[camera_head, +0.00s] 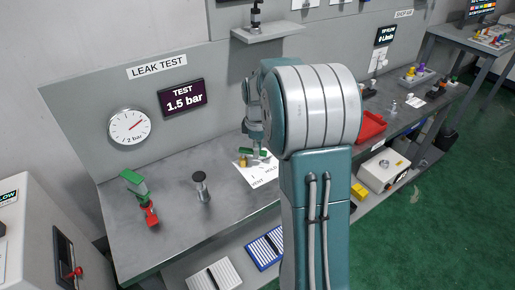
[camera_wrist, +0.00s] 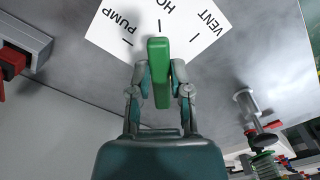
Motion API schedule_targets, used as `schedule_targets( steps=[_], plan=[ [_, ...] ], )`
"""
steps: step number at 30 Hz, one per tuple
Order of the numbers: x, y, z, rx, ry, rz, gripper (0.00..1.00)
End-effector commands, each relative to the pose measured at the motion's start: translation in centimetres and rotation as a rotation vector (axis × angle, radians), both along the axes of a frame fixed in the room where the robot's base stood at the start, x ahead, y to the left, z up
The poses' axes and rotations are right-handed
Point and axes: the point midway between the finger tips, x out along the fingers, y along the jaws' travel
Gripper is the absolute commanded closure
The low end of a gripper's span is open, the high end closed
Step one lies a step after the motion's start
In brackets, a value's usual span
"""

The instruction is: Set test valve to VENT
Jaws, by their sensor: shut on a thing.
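The green valve handle (camera_wrist: 159,72) stands between the two fingers of my gripper (camera_wrist: 162,85) in the wrist view, and the fingers are closed on it. Its far end points at the HOLD tick on the white label card (camera_wrist: 110,30). The VENT tick is to the right of the handle in this view. In the head view the card (camera_head: 262,180) lies on the bench, with the handle (camera_head: 260,153) partly hidden by my arm. The display (camera_head: 181,97) reads TEST 1.5 bar.
A pressure gauge (camera_head: 130,127) is on the LEAK TEST panel. A green and red clamp-like piece (camera_head: 138,188) and a dark-capped metal post (camera_head: 201,185) stand on the bench, left of the card. A red bin (camera_head: 371,125) is to the right. Bare bench lies between post and card.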

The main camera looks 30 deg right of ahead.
Motion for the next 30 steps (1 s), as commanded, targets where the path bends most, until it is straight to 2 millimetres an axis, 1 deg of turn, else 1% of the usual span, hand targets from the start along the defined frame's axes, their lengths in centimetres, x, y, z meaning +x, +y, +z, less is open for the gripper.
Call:
schedule_targets(
  steps=[8,21,30],
  plan=[
    [-0.5,0.6,-0.1,0.001,0.001,-0.156,1.00],
    [-1.2,2.2,-0.1,0.001,0.002,-0.527,1.00],
    [-1.3,3.0,-0.2,0.001,0.002,-0.703,1.00]
  ],
)
